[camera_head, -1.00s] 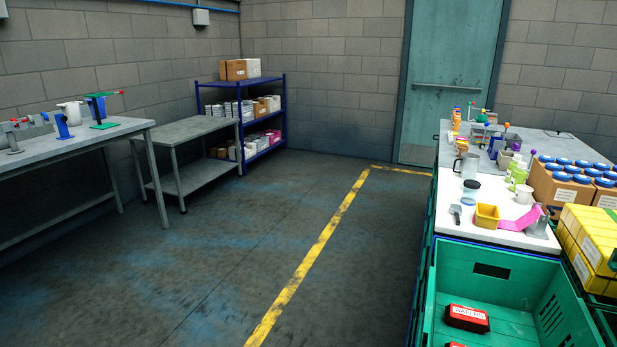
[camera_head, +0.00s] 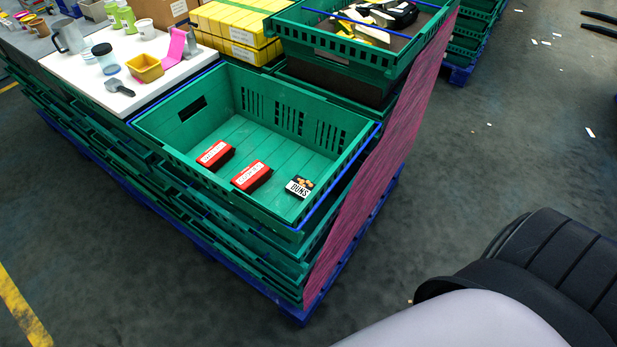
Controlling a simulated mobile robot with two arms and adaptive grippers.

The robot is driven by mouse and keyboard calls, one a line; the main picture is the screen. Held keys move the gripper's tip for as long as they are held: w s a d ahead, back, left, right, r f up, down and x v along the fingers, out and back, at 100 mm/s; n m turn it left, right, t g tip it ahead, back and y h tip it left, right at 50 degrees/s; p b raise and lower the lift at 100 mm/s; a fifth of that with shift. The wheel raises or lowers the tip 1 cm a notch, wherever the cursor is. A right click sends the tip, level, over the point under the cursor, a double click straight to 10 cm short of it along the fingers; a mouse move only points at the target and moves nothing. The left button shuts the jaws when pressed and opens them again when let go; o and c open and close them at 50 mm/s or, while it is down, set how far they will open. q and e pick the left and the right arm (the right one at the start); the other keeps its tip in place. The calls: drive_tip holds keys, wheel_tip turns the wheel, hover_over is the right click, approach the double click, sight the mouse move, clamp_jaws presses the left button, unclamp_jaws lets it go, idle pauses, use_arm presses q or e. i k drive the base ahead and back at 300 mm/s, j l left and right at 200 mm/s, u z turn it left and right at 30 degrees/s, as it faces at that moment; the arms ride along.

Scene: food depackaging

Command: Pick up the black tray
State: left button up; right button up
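No tray that is plainly black and whole shows. A black item (camera_head: 404,14) lies among white and yellow scraps in the raised green crate (camera_head: 330,45) at the top; I cannot tell if it is a tray. The large open green crate (camera_head: 180,141) in the middle holds two red-and-black packs, one on the left (camera_head: 215,154) and one on the right (camera_head: 251,176), and a small black-and-white pack (camera_head: 299,187) marked BUNS.
Yellow boxes (camera_head: 235,30) stand behind the crate. Stacked crates rest on a blue pallet (camera_head: 300,313). Floor is open at right.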

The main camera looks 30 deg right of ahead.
sight(300, 187)
drive_tip(key=j+z, duration=0.2)
drive_tip(key=j, duration=0.25)
drive_tip(key=i+j+z, duration=0.15)
drive_tip(key=z, duration=0.3)
drive_tip(key=i+j+z, duration=0.1)
drive_tip(key=z, duration=0.35)
drive_tip(key=j+z, duration=0.55)
drive_tip(key=z, duration=0.3)
drive_tip(key=i+j, duration=0.05)
